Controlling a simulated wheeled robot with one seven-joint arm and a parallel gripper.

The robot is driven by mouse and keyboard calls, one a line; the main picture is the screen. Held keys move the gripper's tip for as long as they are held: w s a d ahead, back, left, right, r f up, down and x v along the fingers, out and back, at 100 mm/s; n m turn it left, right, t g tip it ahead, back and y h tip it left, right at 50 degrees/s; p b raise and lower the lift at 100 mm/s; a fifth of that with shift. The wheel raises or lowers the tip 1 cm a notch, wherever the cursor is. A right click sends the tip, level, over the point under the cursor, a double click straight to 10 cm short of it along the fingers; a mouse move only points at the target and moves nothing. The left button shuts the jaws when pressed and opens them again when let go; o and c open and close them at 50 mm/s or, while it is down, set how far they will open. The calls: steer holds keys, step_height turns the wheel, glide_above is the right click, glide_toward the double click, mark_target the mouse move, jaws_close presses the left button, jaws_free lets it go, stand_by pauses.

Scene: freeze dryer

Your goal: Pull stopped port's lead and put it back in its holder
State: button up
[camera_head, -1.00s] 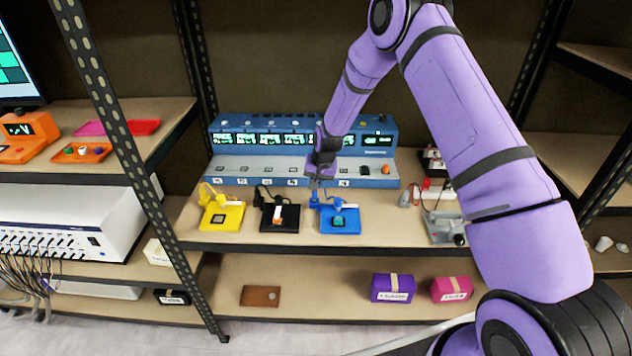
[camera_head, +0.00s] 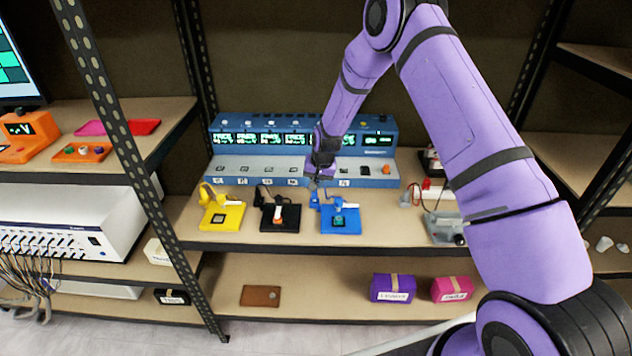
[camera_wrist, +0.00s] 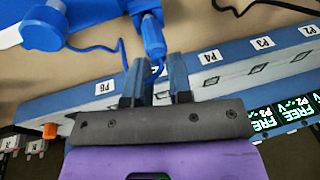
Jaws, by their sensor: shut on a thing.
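My gripper (camera_wrist: 160,82) is shut on a blue lead plug (camera_wrist: 152,35), seen between the fingertips in the wrist view. In the head view my gripper (camera_head: 318,181) is at the front edge of the blue machine, just behind the blue holder (camera_head: 340,228). A thin blue cable (camera_wrist: 95,48) curves from the blue holder's post (camera_wrist: 48,25) toward the gripper. The machine's ports are labelled; P6 (camera_wrist: 101,88) and P4 (camera_wrist: 211,56) show on either side of the gripper, and the label between them is hidden. The plug's far end is hard to make out.
A yellow holder (camera_head: 222,224) and a black holder (camera_head: 280,225) stand left of the blue one. The machine's displays (camera_head: 262,139) are lit. A grey clamp-like device (camera_head: 443,228) stands to the right. Purple (camera_head: 393,296) and pink (camera_head: 452,297) boxes sit on the lower shelf.

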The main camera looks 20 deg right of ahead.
steer(key=shift+f, duration=0.75)
steer(key=o, duration=0.8)
steer(key=shift+r, duration=0.1)
